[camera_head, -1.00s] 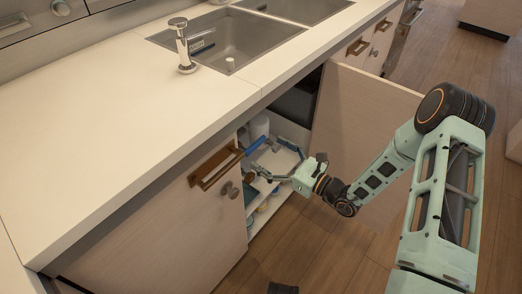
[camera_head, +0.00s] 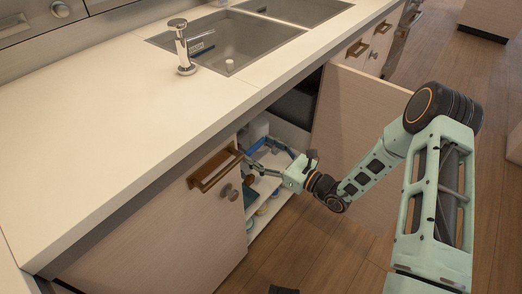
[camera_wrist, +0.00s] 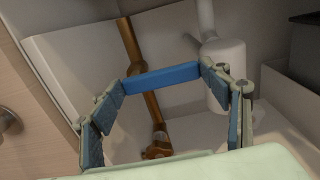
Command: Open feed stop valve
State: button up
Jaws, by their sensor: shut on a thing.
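The feed stop valve shows as a blue bar handle (camera_wrist: 150,81) in front of a copper pipe (camera_wrist: 126,38) in the wrist view. A brass fitting (camera_wrist: 157,147) sits lower on that pipe. My gripper (camera_wrist: 165,77) is shut on the blue handle, with one fingertip at each end of the bar. In the head view my gripper (camera_head: 262,152) reaches into the open cabinet under the sink, and the handle (camera_head: 256,146) shows as a small blue strip near the cabinet's left side. The joint between handle and pipe is not clear.
A white drain trap (camera_wrist: 225,72) stands right behind the handle. The open cabinet door (camera_head: 350,115) is behind my arm. The closed front with a drawer-type handle (camera_head: 213,170) and knobs is just left of the opening. Several small items stand low in the cabinet.

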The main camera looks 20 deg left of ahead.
jog(key=c, duration=0.4)
jog(key=shift+o, duration=0.2)
jog(key=shift+m, duration=0.3)
jog(key=shift+s+a+f+m+p, duration=0.25)
jog(key=shift+s+f+m+p, duration=0.6)
jog(key=shift+m, duration=2.05)
jog(key=shift+s+a+f+m+p, duration=0.3)
jog(key=shift+m+p, duration=0.95)
jog(key=shift+m, duration=1.65)
jog(key=shift+s+a+f+m+p, duration=0.15)
jog(key=shift+s+f+m+p, duration=0.55)
jog(key=shift+m, duration=2.2)
jog(key=shift+w+p, duration=0.2)
jog(key=shift+p, duration=0.15)
jog(key=o, duration=1.7)
